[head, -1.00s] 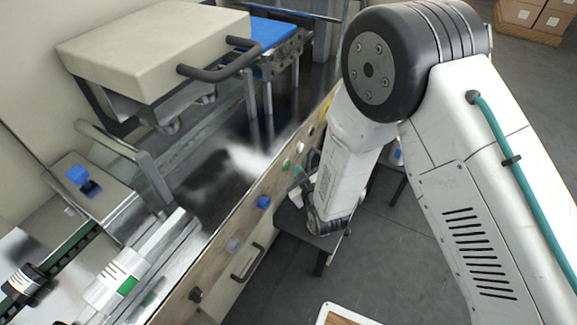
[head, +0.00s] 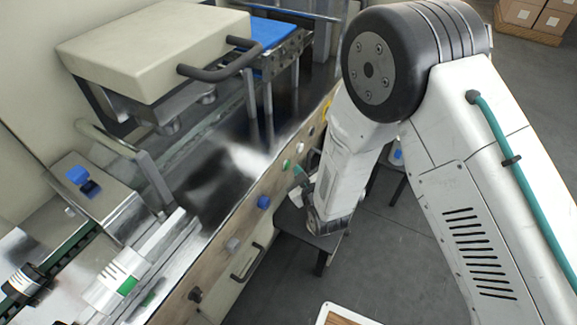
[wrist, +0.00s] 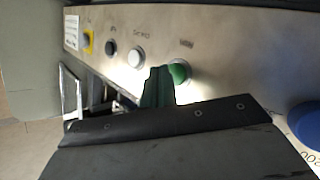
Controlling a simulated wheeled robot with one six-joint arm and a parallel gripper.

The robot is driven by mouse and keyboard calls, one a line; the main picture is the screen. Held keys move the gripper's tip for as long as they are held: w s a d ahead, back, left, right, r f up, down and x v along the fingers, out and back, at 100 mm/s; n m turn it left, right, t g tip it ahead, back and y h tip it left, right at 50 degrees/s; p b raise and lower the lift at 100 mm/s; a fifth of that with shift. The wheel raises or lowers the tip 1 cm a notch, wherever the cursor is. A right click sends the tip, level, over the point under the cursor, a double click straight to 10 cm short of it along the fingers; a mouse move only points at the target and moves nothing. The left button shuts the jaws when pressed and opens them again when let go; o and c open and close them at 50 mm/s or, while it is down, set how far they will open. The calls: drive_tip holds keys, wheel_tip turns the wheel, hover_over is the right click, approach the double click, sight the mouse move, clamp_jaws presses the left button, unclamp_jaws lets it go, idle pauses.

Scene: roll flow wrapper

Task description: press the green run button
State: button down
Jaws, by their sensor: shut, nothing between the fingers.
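The green run button (wrist: 180,72) sits on the machine's metal front panel in the wrist view. It also shows as a small green knob in the head view (head: 286,165). My gripper (wrist: 158,88) is shut, and its teal fingers are empty. The fingertips are right beside the green button, overlapping its left edge in the wrist view. I cannot tell whether they touch it. In the head view my gripper (head: 300,172) shows only as a small teal piece beside the panel, mostly hidden by my arm.
A white button (wrist: 135,58), a black button (wrist: 110,48) and a yellow-backed button (wrist: 88,42) line the panel (wrist: 230,45). A large blue button (wrist: 305,126) is on the other side. A dark handle (head: 247,263) sticks out below the panel.

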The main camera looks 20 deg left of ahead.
drive_tip(key=shift+a, duration=0.15)
idle(0.4)
drive_tip(key=shift+a, duration=0.3)
